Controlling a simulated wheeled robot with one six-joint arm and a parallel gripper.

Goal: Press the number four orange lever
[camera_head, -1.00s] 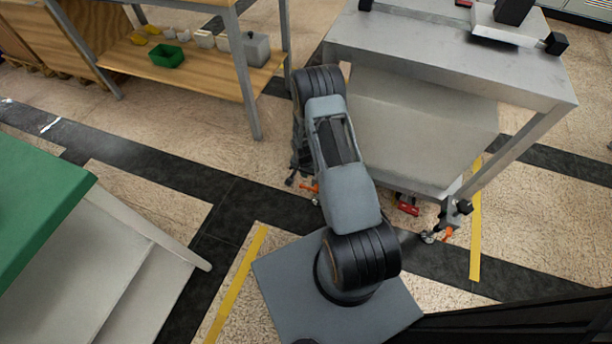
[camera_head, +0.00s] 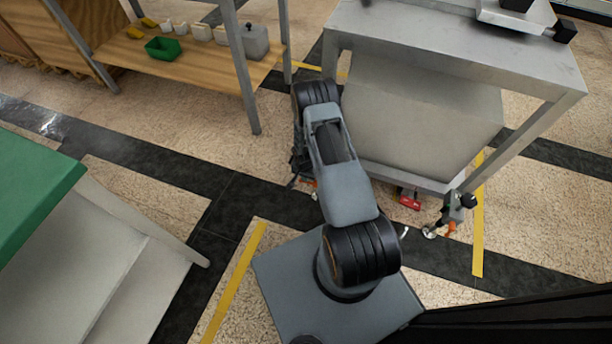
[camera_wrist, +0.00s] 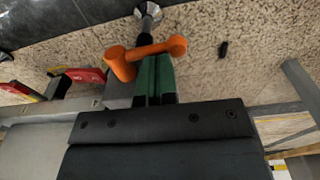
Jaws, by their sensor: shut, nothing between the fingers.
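An orange lever (camera_wrist: 145,58) with a bar and rounded ends fills the upper middle of the wrist view, on a caster by the floor. My gripper (camera_wrist: 155,62) is shut and empty, its green fingers right at the lever bar. I cannot tell if they touch it. In the head view, a bit of orange (camera_head: 313,184) shows beside my arm's low end, where my arm hides most of it; the fingers are hidden there. Another orange lever (camera_head: 452,227) is on the caster at the grey table's near right leg. No lever number is readable.
The grey metal table (camera_head: 450,60) with a large pale box-like body (camera_head: 420,125) stands right of my arm. A red part (camera_head: 408,200) sits low under it. A green-topped table (camera_head: 35,190) is at left, a wooden shelf (camera_head: 195,65) behind. Dark floor lanes lie between.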

